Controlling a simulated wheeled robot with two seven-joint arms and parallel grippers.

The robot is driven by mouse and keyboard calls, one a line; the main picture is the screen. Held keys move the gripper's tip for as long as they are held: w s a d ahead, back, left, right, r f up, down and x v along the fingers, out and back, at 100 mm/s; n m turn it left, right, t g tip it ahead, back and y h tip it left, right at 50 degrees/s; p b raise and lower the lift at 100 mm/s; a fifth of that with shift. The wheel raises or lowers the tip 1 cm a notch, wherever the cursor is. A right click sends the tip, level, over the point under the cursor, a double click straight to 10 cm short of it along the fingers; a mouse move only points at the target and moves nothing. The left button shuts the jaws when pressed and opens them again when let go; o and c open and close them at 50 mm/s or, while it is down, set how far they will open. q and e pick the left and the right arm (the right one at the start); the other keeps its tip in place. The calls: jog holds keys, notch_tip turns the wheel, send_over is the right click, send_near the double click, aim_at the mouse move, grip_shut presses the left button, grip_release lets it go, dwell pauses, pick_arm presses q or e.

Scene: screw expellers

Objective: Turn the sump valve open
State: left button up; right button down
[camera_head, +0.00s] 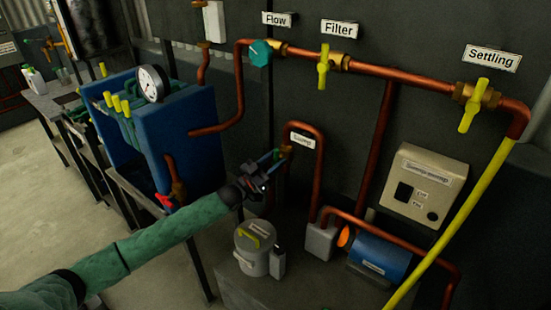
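The sump valve (285,150) sits at the left end of a bent copper pipe, just left of the small "Sump" label (302,140). My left arm, in a green sleeve, reaches in from the lower left. My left gripper (268,170) is at the valve, overlapping its handle area in the picture. The gripper is small and dark here, so I cannot tell whether its fingers touch or grip the handle. Part of the valve is hidden behind it. My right gripper is not in view.
A blue filter press (205,135) with a gauge (152,83) stands left of the valve. A lidded pail (253,248) is below the gripper. A blue pump (380,258), copper pipes and a control box (424,186) are at right. Yellow-handled Filter (323,68) and Settling (473,106) valves are above.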

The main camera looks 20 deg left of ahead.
pick_arm(q)
jog(key=shift+w+d+r, duration=0.1)
jog(key=shift+w+d, duration=0.05)
jog(key=shift+w, duration=0.05)
grip_shut()
jog(key=shift+n, duration=0.3)
jog(key=shift+n+t, duration=0.4)
jog(key=shift+n, duration=0.1)
grip_release()
